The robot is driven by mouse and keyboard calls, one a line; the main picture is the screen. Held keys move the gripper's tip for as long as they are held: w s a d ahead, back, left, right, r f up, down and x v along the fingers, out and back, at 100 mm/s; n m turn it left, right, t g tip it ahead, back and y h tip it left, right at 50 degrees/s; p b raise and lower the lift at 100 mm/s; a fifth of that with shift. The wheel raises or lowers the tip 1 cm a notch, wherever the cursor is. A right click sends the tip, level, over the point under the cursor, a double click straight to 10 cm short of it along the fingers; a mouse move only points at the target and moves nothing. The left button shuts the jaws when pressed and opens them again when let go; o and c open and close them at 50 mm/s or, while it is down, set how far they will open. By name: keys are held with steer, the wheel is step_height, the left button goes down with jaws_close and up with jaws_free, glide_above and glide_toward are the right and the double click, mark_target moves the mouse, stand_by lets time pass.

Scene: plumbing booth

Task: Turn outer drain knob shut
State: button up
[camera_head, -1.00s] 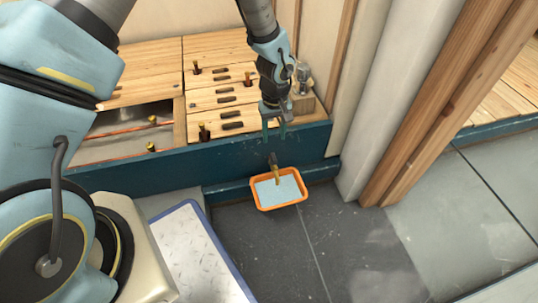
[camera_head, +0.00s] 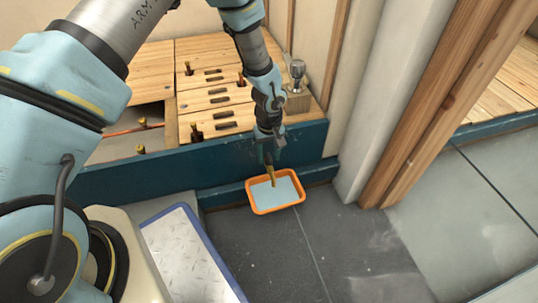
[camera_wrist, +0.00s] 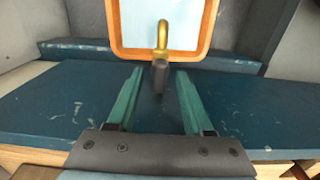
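The outer drain knob (camera_wrist: 159,74) is a dark grey handle on a brass spout (camera_wrist: 162,38), in front of the blue board in the wrist view. In the head view the brass spout (camera_head: 271,178) points down over the orange tray, and my gripper hides the knob. My gripper (camera_wrist: 156,82) is open, its two green fingers apart, with the knob centred between or just beyond the fingertips. No contact shows. In the head view my gripper (camera_head: 268,154) is over the outer face of the blue board, just above the spout.
An orange tray (camera_head: 302,190) with pale blue content sits on the dark floor below the spout. The blue board (camera_head: 205,157) edges a wooden deck (camera_head: 213,75) with several brass fittings. A metal-topped post (camera_head: 297,75) stands right of my arm. A white pillar stands at right.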

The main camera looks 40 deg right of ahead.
jaws_close()
stand_by(0.3)
steer(key=shift+r+m+p, duration=0.1)
steer(key=shift+m+p, duration=0.2)
steer(key=m+p, duration=0.3)
steer(key=shift+r+m, duration=0.1)
steer(key=shift+m, duration=0.2)
steer(key=m+p, duration=0.3)
steer(key=m, duration=0.1)
steer(key=m+p, duration=0.2)
steer(key=m, duration=0.3)
steer(key=m+p, duration=0.2)
steer(key=m, duration=0.2)
steer(key=shift+m, duration=0.3)
steer(key=shift+f, duration=0.2)
